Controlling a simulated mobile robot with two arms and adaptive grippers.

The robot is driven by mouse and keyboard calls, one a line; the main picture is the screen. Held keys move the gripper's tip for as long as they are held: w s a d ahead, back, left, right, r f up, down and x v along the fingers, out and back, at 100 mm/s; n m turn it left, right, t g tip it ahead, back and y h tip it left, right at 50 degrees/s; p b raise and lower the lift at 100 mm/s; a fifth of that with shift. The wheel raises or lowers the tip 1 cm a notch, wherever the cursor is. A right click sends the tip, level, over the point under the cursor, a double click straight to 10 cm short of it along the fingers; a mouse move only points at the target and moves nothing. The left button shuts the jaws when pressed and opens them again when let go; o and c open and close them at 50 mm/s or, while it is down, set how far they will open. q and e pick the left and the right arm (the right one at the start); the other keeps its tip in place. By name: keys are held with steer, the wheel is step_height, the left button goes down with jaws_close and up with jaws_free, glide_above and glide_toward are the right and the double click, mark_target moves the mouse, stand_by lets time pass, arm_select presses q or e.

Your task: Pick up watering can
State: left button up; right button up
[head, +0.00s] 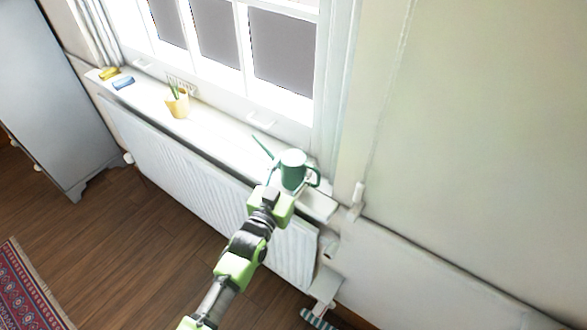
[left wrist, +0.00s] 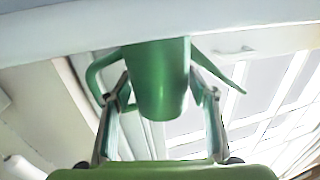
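The watering can (head: 293,168) is green, with a long thin spout pointing up-left and a handle on the right. It stands on the white windowsill (head: 222,143) near its right end. My left gripper (head: 272,192) is at the can's near side and hides its lower part in the head view. In the left wrist view, which is upside down, the can's body (left wrist: 163,85) lies between the two spread fingers of my left gripper (left wrist: 160,88). The fingertips are close to its sides; contact is unclear. My right gripper is not in view.
A yellow cup (head: 178,106) with green sticks stands farther left on the sill. A yellow item (head: 108,73) and a blue item (head: 123,82) lie at its far left. A white radiator (head: 190,180) is below. The window and its frame rise behind the can.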

mark_target(293, 158)
arm_select(q)
steer(key=c, duration=0.9)
steer(key=shift+o, duration=0.2)
steer(key=shift+r, duration=0.1)
steer(key=shift+w+r, duration=0.1)
steer(key=shift+r, duration=0.35)
step_height(293, 158, up, 2)
steer(key=shift+r, duration=0.15)
steer(key=s+a+r+b, duration=0.2)
steer(key=s+a+r, duration=0.5)
steer(key=a+r, duration=0.2)
steer(key=a, duration=0.2)
steer(key=shift+s+a+r, duration=0.4)
